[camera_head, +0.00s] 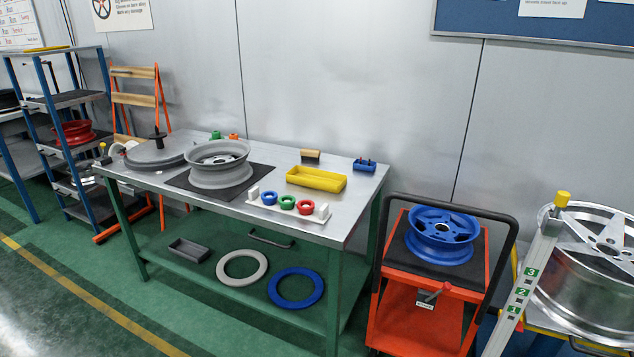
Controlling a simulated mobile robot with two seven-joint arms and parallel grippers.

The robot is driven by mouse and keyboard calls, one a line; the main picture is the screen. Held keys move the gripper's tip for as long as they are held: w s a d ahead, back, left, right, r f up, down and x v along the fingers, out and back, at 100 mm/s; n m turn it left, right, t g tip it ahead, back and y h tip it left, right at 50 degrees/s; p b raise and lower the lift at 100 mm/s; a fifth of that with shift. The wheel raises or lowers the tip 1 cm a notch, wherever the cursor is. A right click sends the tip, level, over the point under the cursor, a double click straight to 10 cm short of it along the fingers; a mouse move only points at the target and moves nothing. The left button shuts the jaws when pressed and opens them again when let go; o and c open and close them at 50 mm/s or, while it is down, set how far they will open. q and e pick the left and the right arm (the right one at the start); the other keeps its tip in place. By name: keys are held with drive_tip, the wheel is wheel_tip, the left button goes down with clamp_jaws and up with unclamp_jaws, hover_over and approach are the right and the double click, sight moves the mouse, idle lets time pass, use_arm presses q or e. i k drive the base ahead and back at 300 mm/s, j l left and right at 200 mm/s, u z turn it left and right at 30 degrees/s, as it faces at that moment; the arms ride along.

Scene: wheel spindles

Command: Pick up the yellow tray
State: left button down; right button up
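The yellow tray (316,180) is a shallow rectangular tray. It lies on the metal top of the green workbench (345,225), toward the right end, and looks empty. It is apart from the things around it. Neither of my grippers shows in the head view.
A grey wheel (217,165) on a black mat stands left of the tray. A white rack (262,206) with colored rings lies in front. A wooden-topped brush (310,156) and a blue holder (364,165) are behind. An orange cart (395,318) with a blue wheel stands at right.

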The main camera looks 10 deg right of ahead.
sight(306, 176)
drive_tip(key=i+z, duration=0.1)
drive_tip(key=z, duration=0.65)
drive_tip(key=i+j+z, duration=0.1)
drive_tip(key=z, duration=0.3)
drive_tip(key=i+j+z, duration=0.45)
drive_tip(key=j, duration=0.15)
drive_tip(key=i+j+z, duration=0.2)
drive_tip(key=i+j, duration=0.1)
drive_tip(key=j, duration=0.25)
drive_tip(key=i+j, duration=0.1)
drive_tip(key=j, duration=0.2)
drive_tip(key=i+j, duration=0.1)
drive_tip(key=j, duration=0.25)
drive_tip(key=l+z, duration=0.05)
